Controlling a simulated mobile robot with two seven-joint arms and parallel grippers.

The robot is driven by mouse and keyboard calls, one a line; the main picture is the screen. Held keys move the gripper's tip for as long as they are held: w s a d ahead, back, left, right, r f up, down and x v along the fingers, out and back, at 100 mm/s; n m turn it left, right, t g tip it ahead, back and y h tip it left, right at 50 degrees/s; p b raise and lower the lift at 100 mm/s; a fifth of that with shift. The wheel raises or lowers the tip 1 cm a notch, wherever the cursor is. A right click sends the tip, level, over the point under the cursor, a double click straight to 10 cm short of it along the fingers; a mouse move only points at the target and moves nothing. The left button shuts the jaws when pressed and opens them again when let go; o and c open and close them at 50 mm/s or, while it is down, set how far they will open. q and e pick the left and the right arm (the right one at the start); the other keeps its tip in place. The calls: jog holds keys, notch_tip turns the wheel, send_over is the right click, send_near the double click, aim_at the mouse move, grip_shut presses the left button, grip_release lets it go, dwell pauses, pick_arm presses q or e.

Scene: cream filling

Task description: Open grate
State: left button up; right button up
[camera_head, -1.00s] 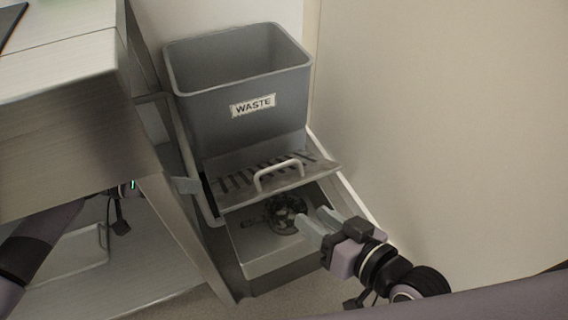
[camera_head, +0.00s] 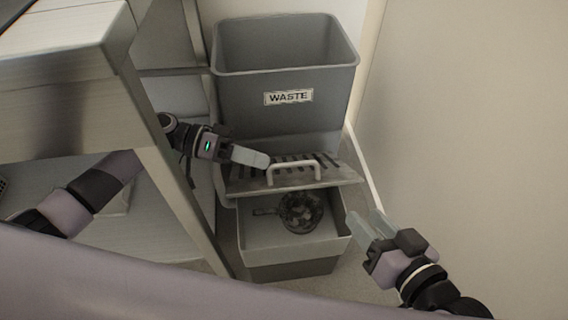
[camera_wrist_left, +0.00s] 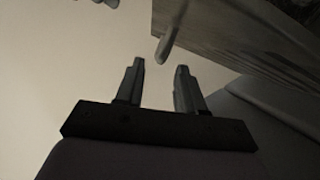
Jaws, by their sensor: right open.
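The slotted metal grate (camera_head: 245,184) sits below the waste bin with its front edge standing over the tray, which is visible beneath. Its pale curved handle (camera_head: 294,167) is on top. My left gripper (camera_head: 264,160) is just left of the handle, over the slots; contact cannot be made out. The left wrist view shows its two fingers (camera_wrist_left: 160,75) apart, with nothing between them. A pale rod, likely the handle (camera_wrist_left: 172,35), lies just beyond the fingertips, beside the grate's plate (camera_wrist_left: 225,45). My right gripper (camera_head: 362,222) is open and empty, right of the tray.
A grey bin labelled WASTE (camera_head: 286,62) stands behind the grate. In the grey tray (camera_head: 262,235) lies a dark round object (camera_head: 301,213) with a short handle. A metal table (camera_head: 65,125) is close on the left. A plain wall (camera_head: 465,130) bounds the right.

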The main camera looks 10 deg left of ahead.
aim_at(280, 165)
pick_arm(q)
jog(key=shift+b+x, duration=0.35)
jog(key=shift+x, duration=2.35)
grip_shut()
